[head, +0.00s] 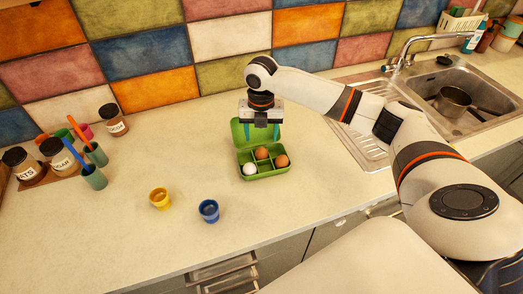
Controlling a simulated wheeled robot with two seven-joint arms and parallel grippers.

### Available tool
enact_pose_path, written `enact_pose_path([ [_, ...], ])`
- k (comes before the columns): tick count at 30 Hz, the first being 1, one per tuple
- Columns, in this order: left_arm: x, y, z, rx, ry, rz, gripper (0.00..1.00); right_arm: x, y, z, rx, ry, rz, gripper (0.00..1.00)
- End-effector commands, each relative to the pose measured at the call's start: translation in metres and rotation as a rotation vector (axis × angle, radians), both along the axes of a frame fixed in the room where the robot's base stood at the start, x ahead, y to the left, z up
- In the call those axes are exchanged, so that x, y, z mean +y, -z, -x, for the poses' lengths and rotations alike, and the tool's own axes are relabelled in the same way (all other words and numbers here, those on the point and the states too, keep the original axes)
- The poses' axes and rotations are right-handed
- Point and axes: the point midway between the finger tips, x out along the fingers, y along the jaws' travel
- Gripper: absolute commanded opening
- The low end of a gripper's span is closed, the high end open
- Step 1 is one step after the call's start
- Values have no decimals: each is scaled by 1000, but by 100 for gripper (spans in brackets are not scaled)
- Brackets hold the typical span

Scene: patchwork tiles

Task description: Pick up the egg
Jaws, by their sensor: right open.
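A green egg carton (264,174) stands open on the counter, its lid raised at the back. It holds one white egg (249,169) at the front left and two brown eggs, one at the back (261,153) and one at the right (282,161). My right gripper (261,134) points down above the back of the carton, its two teal fingers apart with nothing between them. It hides part of the lid. My left gripper is not in view.
A yellow cup (160,198) and a blue cup (209,210) stand at the front left. Jars (55,152) and green holders with utensils (94,176) stand at the far left. A sink (465,95) holding a pot (453,101) is at the right.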

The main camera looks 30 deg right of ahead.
Motion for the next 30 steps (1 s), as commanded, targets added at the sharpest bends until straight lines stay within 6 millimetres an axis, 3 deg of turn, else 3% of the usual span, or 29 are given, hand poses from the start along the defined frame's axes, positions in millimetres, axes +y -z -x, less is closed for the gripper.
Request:
enact_pose_path([
  [2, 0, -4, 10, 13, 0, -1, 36, 0, 9, 0, 2, 1, 0, 61],
  [5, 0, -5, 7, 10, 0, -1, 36, 0, 15, 0, 1, 1, -1, 61],
  [13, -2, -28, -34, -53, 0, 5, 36, -5, 48, 2, 3, 1, -1, 61],
  [18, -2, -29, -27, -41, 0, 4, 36, -5, 66, 2, 0, 0, 0, 61],
  [25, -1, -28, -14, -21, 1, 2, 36, -5, 68, 1, -2, 0, 0, 61],
  [30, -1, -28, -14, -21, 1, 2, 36, -5, 68, 1, -2, 0, 0, 35],
])
